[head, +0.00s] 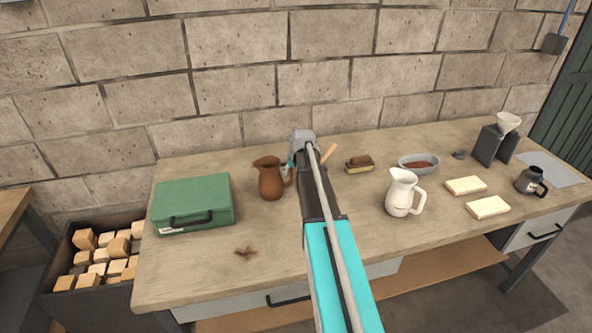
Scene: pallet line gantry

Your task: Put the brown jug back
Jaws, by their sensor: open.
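The brown jug (271,178) stands upright on the wooden workbench (230,275), just right of the green case, with its handle on the right. My arm reaches over the bench from the front. My gripper (287,171) is just right of the jug, by its handle. It is open and mostly hidden behind my arm, and I cannot tell whether it touches the handle. A white jug (401,193) stands upright to the right of my arm.
A green case (192,203) lies on the left. A brush (359,164), a grey bowl (418,163), two pale blocks (466,186), a dark pot (531,181) and a dripper stand (495,145) fill the right. A dark stain (245,252) marks the clear front left.

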